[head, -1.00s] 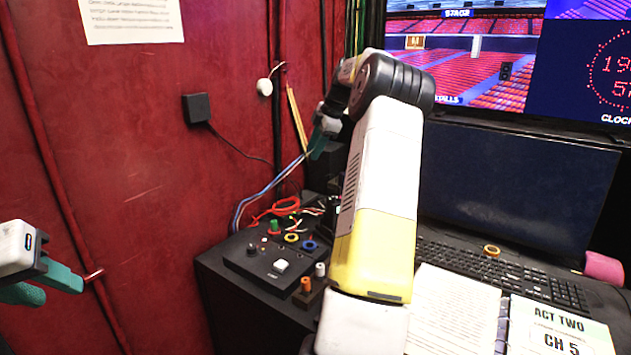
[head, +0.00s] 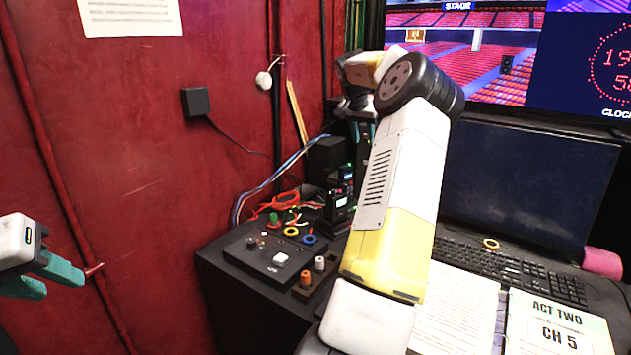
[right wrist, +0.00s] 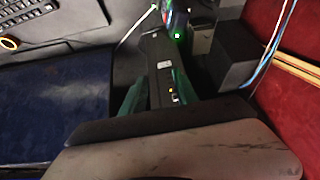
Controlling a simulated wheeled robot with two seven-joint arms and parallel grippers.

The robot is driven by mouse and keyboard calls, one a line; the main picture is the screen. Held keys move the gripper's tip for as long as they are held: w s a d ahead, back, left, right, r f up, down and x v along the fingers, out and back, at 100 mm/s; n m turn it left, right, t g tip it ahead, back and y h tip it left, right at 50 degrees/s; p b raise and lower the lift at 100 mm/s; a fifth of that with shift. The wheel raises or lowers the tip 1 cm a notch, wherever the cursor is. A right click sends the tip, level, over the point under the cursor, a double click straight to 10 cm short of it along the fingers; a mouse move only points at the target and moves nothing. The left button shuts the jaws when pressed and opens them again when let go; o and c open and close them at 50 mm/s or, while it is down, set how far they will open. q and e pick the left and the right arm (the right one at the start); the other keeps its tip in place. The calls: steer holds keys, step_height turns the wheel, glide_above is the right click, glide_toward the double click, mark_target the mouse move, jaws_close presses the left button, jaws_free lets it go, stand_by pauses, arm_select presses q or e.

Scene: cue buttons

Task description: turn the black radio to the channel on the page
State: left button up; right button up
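The black radio (head: 339,206) stands upright with a small lit screen at the back of the desk, left of my right arm. Another dark device with green lights (head: 347,173) shows just behind it. The page (head: 557,330) at the front right reads "ACT TWO" and "CH 5". My right gripper (head: 364,131) is above and behind the radio, partly hidden by my arm. In the right wrist view its teal fingers (right wrist: 158,95) stand apart with a black device (right wrist: 166,68) between them; I cannot tell whether they touch it. My left gripper (head: 44,277) is open and empty at the far left.
A button box (head: 268,262) with coloured knobs sits in front of the radio. Orange and white knobs (head: 312,275) are beside it. Loose red and blue cables (head: 290,198) lie behind. A keyboard (head: 500,270) and dark monitor (head: 520,190) are at right.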

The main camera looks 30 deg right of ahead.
mark_target(345, 185)
steer(key=s+a+f+g+y, duration=0.1)
steer(key=s+a, duration=0.1)
steer(key=a, duration=0.1)
steer(key=s+a+f+g+y, duration=0.1)
steer(key=s+a+y, duration=0.1)
steer(key=a, duration=0.1)
steer(key=s+a+f+y, duration=0.1)
steer(key=s+a+y, duration=0.1)
steer(key=a, duration=0.2)
steer(key=shift+s+g, duration=0.1)
steer(key=shift+g, duration=0.3)
steer(key=shift+a+f, duration=0.15)
steer(key=shift+f, duration=0.1)
step_height(345, 185, down, 7)
steer(key=shift+f, duration=0.1)
steer(key=shift+c, duration=0.5)
jaws_close()
